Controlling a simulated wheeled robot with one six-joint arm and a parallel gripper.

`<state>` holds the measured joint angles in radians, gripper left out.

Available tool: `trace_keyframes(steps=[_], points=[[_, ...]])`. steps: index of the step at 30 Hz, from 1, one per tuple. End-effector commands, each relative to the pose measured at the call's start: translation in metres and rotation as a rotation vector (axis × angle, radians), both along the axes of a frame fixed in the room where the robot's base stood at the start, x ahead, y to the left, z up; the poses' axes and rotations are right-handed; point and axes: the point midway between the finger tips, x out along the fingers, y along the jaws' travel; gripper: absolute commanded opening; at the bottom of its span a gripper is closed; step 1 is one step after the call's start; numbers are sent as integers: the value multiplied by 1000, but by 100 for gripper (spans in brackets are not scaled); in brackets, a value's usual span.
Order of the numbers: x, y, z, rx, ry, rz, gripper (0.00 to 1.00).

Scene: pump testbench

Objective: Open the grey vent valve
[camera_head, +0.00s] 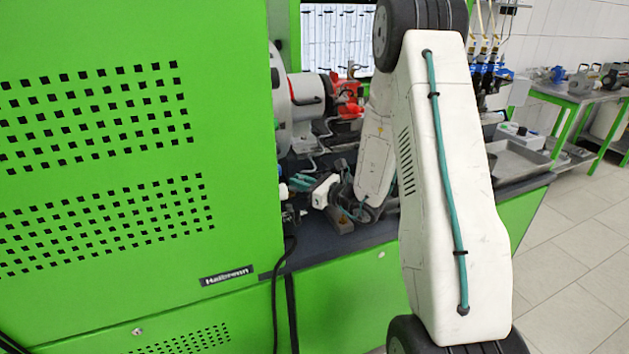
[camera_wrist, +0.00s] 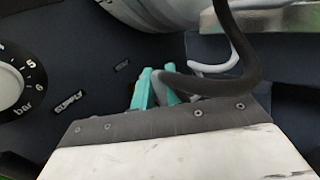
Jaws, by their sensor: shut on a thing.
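My gripper (camera_wrist: 157,82) has teal fingers and points at the dark panel in the wrist view. The fingers are shut on a small grey part (camera_wrist: 156,76), which I take for the grey vent valve. The fingers hide most of it, so I cannot tell which way its handle is turned. A small label (camera_wrist: 122,66), too blurred to read surely, lies just left of the fingers. In the head view my gripper (camera_head: 301,183) is low over the bench beside the green cabinet, and the valve cannot be made out there.
A round gauge marked bar (camera_wrist: 12,85) and a SUPPLY label (camera_wrist: 68,102) are left of my gripper. A dark hose (camera_wrist: 240,55) curves close on the right. The green cabinet (camera_head: 130,130) stands close on the left. A grey tray (camera_head: 520,160) lies on the bench's right.

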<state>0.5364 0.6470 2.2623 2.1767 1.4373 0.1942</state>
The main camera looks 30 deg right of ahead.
Motion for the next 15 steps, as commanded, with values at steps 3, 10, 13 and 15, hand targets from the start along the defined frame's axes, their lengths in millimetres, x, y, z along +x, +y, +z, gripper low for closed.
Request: trace_keyframes(steps=[3, 10, 13, 15], points=[[2, 6, 0, 0, 0, 18, 0], [1, 6, 0, 0, 0, 17, 19], [1, 6, 0, 0, 0, 17, 32], [1, 6, 0, 0, 0, 16, 32]])
